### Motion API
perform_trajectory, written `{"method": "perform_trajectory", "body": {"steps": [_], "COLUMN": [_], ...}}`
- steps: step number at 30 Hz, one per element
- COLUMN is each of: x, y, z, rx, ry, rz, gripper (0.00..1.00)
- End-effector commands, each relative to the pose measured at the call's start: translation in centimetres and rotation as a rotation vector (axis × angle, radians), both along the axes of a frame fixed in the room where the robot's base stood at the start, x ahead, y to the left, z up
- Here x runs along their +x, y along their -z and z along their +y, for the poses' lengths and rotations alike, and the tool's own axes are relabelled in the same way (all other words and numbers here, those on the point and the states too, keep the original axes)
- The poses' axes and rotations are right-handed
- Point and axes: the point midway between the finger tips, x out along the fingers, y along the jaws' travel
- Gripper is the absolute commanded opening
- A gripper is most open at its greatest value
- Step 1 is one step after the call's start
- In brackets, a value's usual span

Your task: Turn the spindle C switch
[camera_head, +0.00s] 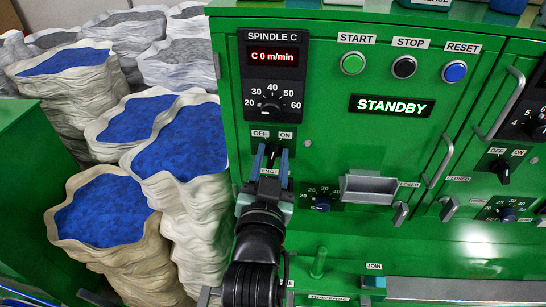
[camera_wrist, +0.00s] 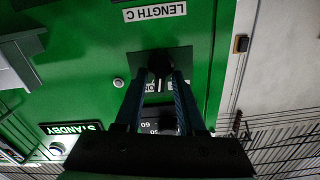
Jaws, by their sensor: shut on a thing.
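The spindle C panel (camera_head: 274,72) is black, reads "C 0 m/min" in red and carries a speed dial (camera_head: 270,106). Below it is the spindle C switch (camera_head: 271,149), a black knob under OFF and ON labels. My gripper (camera_head: 270,158) reaches up from below with its blue-grey fingers on either side of this knob, shut on it. In the wrist view, which is upside down, the knob (camera_wrist: 159,64) sits between the two fingertips (camera_wrist: 160,76). The fingers and wrist hide part of the switch plate, so I cannot tell which label the knob points to.
START (camera_head: 352,63), STOP (camera_head: 404,67) and RESET (camera_head: 454,72) buttons are at upper right, above a STANDBY display (camera_head: 392,106). A grey tray (camera_head: 368,188) and door handle (camera_head: 438,160) stick out at right. Sacks of blue granules (camera_head: 100,210) stand close at left.

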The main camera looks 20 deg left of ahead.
Motion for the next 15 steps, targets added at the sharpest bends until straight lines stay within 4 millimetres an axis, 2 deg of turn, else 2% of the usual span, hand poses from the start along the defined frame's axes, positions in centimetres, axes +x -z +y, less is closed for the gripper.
{"method": "perform_trajectory", "body": {"steps": [15], "x": [-0.12], "y": [0.05], "z": [0.42], "rx": [-0.456], "ry": [0.0], "rz": [-0.129], "gripper": [0.0]}}
